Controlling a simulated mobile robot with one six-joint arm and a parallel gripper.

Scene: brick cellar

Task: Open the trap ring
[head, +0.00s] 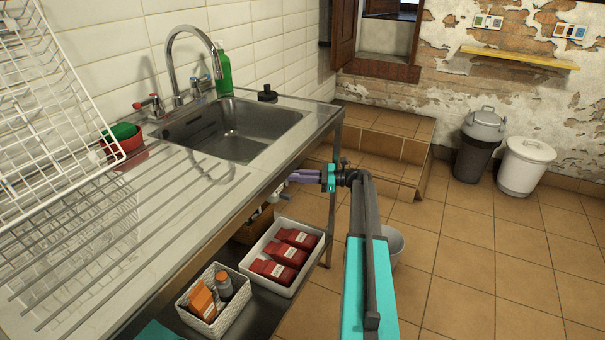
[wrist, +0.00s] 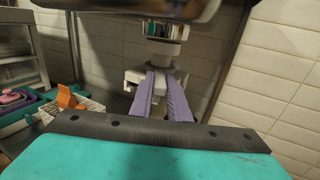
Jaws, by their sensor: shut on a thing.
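The sink trap hangs under the sink in the wrist view. It has a grey upper body (wrist: 166,30) with pale bands and a white lower part at the fingertips, which I take to be the trap ring (wrist: 135,77). My gripper, with purple fingers (wrist: 163,74), points up at the trap and is shut on this white part. The fingers partly hide it. In the head view my gripper (head: 291,178) reaches left under the front edge of the counter. A bit of white (head: 282,191) shows by the fingers; most of the trap is hidden by the counter.
The steel sink (head: 235,128) and counter edge lie just above my gripper. A white tray of red packets (head: 251,257) and a woven basket (head: 185,312) stand on the low shelf. A grey bucket (head: 394,242) stands on the floor.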

